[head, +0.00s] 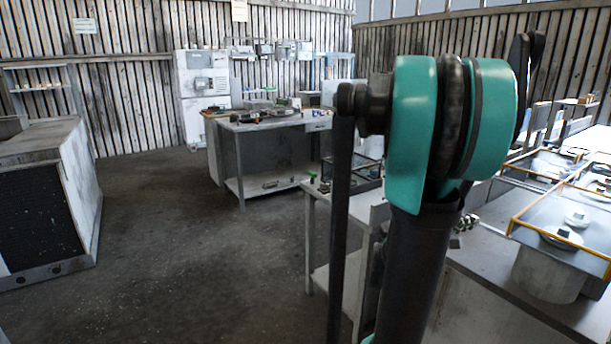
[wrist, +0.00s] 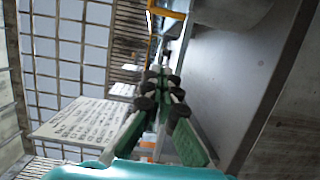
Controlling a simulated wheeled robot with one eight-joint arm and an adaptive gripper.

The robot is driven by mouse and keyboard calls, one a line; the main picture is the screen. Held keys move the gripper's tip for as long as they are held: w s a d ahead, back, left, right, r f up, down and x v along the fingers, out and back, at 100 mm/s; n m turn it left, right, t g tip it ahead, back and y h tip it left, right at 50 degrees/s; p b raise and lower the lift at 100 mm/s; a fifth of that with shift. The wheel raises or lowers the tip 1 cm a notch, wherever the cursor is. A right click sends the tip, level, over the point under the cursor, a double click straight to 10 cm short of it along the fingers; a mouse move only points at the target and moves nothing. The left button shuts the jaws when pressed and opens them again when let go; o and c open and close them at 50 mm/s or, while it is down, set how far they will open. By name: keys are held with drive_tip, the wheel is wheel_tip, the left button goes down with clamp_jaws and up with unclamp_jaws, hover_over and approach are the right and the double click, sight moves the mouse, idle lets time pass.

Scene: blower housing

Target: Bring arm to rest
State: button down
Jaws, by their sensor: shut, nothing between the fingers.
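My arm (head: 415,150), with teal joint covers and dark links, stands folded upright in the right half of the head view. Its end is not clearly seen there. In the wrist view my gripper (wrist: 160,76) has green fingers with dark joints that come together at the tips. It is shut and empty. A grey bench surface lies close along its right side in that view, and I cannot tell how far off it is.
A grey workbench (head: 490,265) stands close at right, with a yellow-framed glass case (head: 555,195) on it. A bench with tools (head: 262,124) and a white cabinet (head: 197,85) stand farther back. A grey machine (head: 75,160) is at left. The floor (head: 190,240) between is clear.

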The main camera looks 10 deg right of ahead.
drive_tip(key=a+f+m+t+y, duration=0.1)
drive_tip(key=a+f+y, duration=0.5)
drive_tip(key=a+f, duration=0.45)
drive_tip(key=a+f+m+t+y, duration=0.1)
drive_tip(key=a+f+y, duration=0.65)
drive_tip(key=a, duration=0.65)
drive_tip(key=s+a+f+y, duration=0.2)
drive_tip(key=a+f+y, duration=0.1)
drive_tip(key=a, duration=0.9)
drive_tip(key=shift+a+f+g+y, duration=0.15)
drive_tip(key=shift+a+g+y, duration=0.15)
drive_tip(key=shift+y, duration=0.25)
drive_tip(key=shift+d, duration=0.2)
